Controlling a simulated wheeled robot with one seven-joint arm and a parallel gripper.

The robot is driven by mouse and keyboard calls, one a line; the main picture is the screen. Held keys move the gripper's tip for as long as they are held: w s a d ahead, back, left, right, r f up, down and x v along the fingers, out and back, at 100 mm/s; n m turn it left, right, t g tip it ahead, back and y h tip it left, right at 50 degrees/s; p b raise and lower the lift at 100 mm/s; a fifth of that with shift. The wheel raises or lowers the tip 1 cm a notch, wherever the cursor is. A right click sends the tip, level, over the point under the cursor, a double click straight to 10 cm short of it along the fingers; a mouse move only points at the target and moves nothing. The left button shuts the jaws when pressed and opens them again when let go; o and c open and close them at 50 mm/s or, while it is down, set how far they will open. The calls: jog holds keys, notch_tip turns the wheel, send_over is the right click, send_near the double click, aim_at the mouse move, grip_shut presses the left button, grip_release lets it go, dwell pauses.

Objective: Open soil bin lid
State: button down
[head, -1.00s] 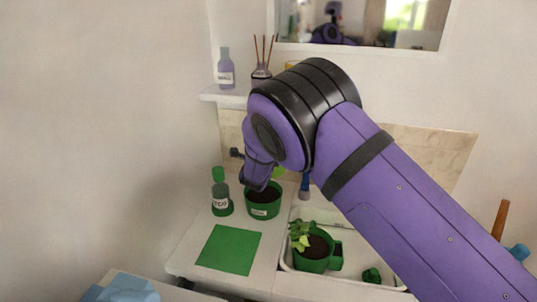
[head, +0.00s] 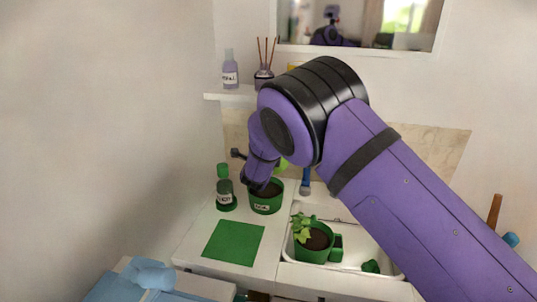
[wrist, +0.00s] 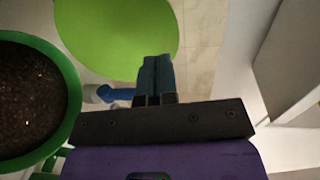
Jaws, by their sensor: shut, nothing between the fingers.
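The soil bin (head: 265,207) is a dark green round tub with a white label, standing on the white counter. Its top is uncovered and dark soil shows inside; its green rim (wrist: 75,115) and soil fill the left of the wrist view. A lime-green disc, apparently the lid (wrist: 118,35), stands beyond the fingers in the wrist view; a sliver of it (head: 283,164) shows behind my gripper in the head view. My gripper (head: 254,186) is over the bin's back left side in the head view. Its fingers (wrist: 155,75) are shut and empty, apart from the disc as far as I can tell.
A green bottle (head: 225,190) stands left of the bin. A green mat (head: 233,242) lies in front. A white sink (head: 355,262) at right holds a potted plant (head: 315,240). A shelf (head: 230,96) with bottles hangs above. Light blue cloth-like items (head: 150,277) lie at lower left.

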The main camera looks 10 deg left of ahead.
jog(key=s+r, duration=0.1)
jog(key=s, duration=0.9)
jog(key=shift+s+r, duration=0.15)
jog(key=shift+s, duration=0.05)
jog(key=shift+w+r, duration=0.1)
jog(key=w+d+r+n+g+y, duration=0.2)
jog(key=d+r+n+g+y, duration=0.15)
jog(key=d+r, duration=1)
jog(key=s+d+r+n+g, duration=0.2)
jog(key=s+d+r+n, duration=0.4)
jog(key=d+r, duration=0.45)
jog(key=s+d+r+n+g, duration=0.1)
jog(key=s+d+r+n, duration=0.1)
jog(key=s+d, duration=0.55)
jog(key=s+d+r+n+g, duration=0.2)
jog(key=s+d+n, duration=0.1)
jog(key=s+d, duration=0.5)
jog(key=s+d+f+n+g+h, duration=0.1)
jog(key=s+d, duration=0.3)
jog(key=s, duration=0.5)
jog(key=s+d+f+n+g+h, duration=0.1)
jog(key=s+d, duration=0.3)
jog(key=s, duration=0.5)
jog(key=shift+d+f+n+g+h, duration=0.2)
jog(key=shift+f+n+g+h, duration=0.15)
jog(key=shift+f+n+h, duration=0.35)
